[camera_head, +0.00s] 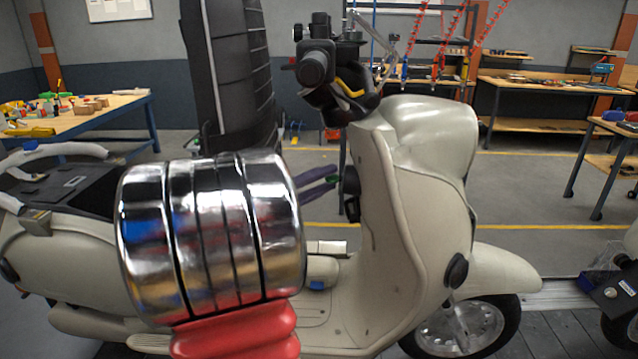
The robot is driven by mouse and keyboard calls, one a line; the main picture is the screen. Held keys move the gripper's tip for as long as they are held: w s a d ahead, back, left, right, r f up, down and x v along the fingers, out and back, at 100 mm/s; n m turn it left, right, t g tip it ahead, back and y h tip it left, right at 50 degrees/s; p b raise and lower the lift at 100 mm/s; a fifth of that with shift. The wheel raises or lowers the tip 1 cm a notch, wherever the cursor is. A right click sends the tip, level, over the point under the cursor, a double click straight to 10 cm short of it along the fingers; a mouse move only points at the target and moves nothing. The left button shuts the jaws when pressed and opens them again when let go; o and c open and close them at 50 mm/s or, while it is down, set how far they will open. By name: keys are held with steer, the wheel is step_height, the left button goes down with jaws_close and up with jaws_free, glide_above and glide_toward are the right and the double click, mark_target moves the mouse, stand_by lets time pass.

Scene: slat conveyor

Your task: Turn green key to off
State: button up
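The green key (332,179) shows as a small patch of green at the dark ignition lock (352,181), on the inner side of the cream scooter's (395,200) front shield. My gripper (333,177) reaches in from the left, its two slim dark purple fingers pointing right with their tips at the key. One fingertip is above the green and one below. Whether they press on the key or only stand around it cannot be told. Most of the key is hidden between the fingers, so its turn angle does not show. The gripper's base is hidden behind my chrome arm link.
The handlebar (318,65) and black grip stand above the lock. A tall dark ribbed part (232,70) rises behind my arm. The scooter stands on a slat conveyor (560,300). Workbenches (75,112) stand behind, with open floor between.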

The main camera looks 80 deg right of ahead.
steer(key=shift+c, duration=0.2)
jaws_close()
stand_by(0.6)
steer(key=shift+s+n+t+y, duration=0.1)
steer(key=shift+n+t+y, duration=0.5)
steer(key=shift+n, duration=0.4)
jaws_free()
steer(key=shift+a+r, duration=0.1)
steer(key=v, duration=1.3)
steer(key=shift+a, duration=0.3)
